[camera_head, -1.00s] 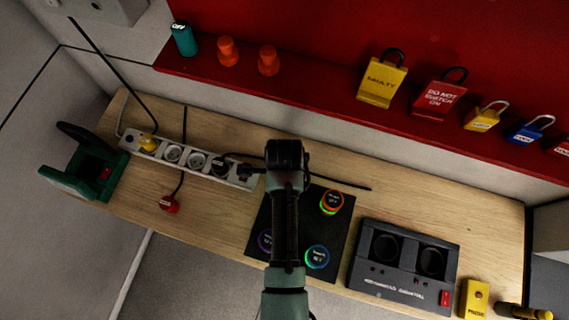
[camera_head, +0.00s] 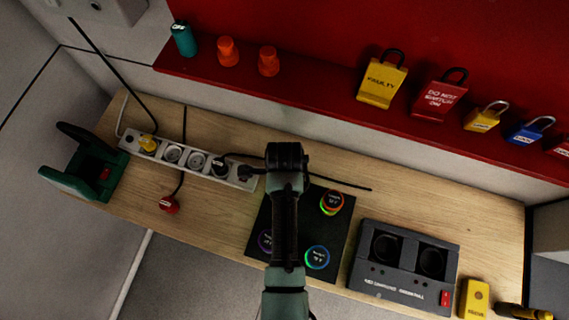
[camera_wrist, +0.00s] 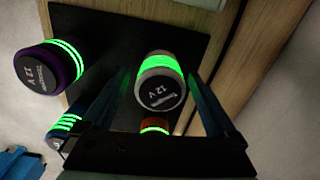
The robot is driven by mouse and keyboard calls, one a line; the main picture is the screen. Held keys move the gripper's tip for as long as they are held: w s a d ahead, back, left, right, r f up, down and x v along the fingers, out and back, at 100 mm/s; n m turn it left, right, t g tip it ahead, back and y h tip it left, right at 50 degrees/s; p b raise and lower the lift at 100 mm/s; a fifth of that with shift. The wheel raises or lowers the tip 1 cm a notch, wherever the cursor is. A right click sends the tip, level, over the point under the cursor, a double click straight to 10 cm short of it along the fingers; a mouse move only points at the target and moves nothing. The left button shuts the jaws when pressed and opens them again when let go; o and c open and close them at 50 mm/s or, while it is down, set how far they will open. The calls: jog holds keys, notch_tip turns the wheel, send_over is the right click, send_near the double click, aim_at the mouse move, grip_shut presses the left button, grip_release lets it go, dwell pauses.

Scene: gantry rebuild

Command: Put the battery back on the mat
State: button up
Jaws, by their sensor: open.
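My gripper (camera_wrist: 160,85) is open in the wrist view, one finger on each side of a grey battery (camera_wrist: 162,92) marked 12 V with a green ring. This battery appears to stand upright on the dark mat (camera_wrist: 115,35), close to the mat's edge. I cannot tell whether either finger touches it. In the head view my arm hides this battery and the fingertips, above the mat (camera_head: 341,232). A purple battery (camera_wrist: 38,72), a blue battery (camera_wrist: 60,133) and an orange battery (camera_wrist: 155,125) also stand on the mat.
A dark charger (camera_head: 405,285) with two empty wells stands right of the mat, a yellow box (camera_head: 474,297) beyond it. A power strip (camera_head: 185,158) with plugs and a green holder (camera_head: 85,165) are to the left. Padlocks line the red ledge (camera_head: 315,97) behind.

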notch_tip(320, 180, up, 12)
jog(key=b, duration=0.1)
dwell(0.4)
dwell(0.5)
